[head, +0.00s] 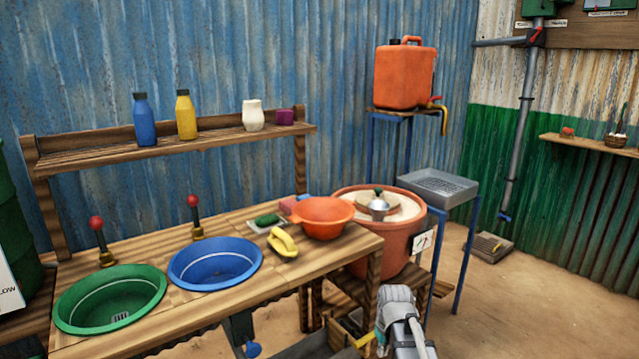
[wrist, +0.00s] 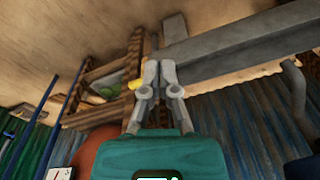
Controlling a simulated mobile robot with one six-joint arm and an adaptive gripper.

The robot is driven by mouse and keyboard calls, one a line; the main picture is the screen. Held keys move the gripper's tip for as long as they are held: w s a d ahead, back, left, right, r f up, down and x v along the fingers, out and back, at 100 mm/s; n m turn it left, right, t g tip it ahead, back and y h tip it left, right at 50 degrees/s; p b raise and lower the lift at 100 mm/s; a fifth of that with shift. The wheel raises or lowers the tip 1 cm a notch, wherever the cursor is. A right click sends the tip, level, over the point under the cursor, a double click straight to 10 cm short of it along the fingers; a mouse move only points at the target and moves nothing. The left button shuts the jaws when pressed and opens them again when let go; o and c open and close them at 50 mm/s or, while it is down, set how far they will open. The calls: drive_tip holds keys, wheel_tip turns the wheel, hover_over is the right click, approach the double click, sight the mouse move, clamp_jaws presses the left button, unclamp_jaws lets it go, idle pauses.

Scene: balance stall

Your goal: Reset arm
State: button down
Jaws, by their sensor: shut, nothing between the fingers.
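My gripper (wrist: 160,68) is in the middle of the wrist view, its two grey fingers together and nothing between them. Its teal body fills the bottom centre of that view. In the head view part of my grey-white arm shows at the bottom, low in front of the bench's right end. The fingertips cannot be made out there. In the wrist view the fingers overlap a wooden frame (wrist: 85,85) and a grey beam (wrist: 240,50); I cannot tell whether they touch either.
The wooden bench (head: 215,305) holds a green basin (head: 75,318), a blue basin (head: 180,280) and an orange bowl (head: 322,228). A large clay pot (head: 365,240) and a blue-legged stand (head: 465,195) are at its right. Open floor (head: 540,300) lies further right.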

drive_tip(key=s+m, duration=0.3)
drive_tip(key=s, duration=0.8)
wheel_tip(320, 180, up, 28)
drive_tip(key=p, duration=2.7)
drive_tip(key=shift+f+g+h+p, duration=0.15)
drive_tip(key=shift+g+h+p, duration=0.15)
drive_tip(key=shift+g+p, duration=0.1)
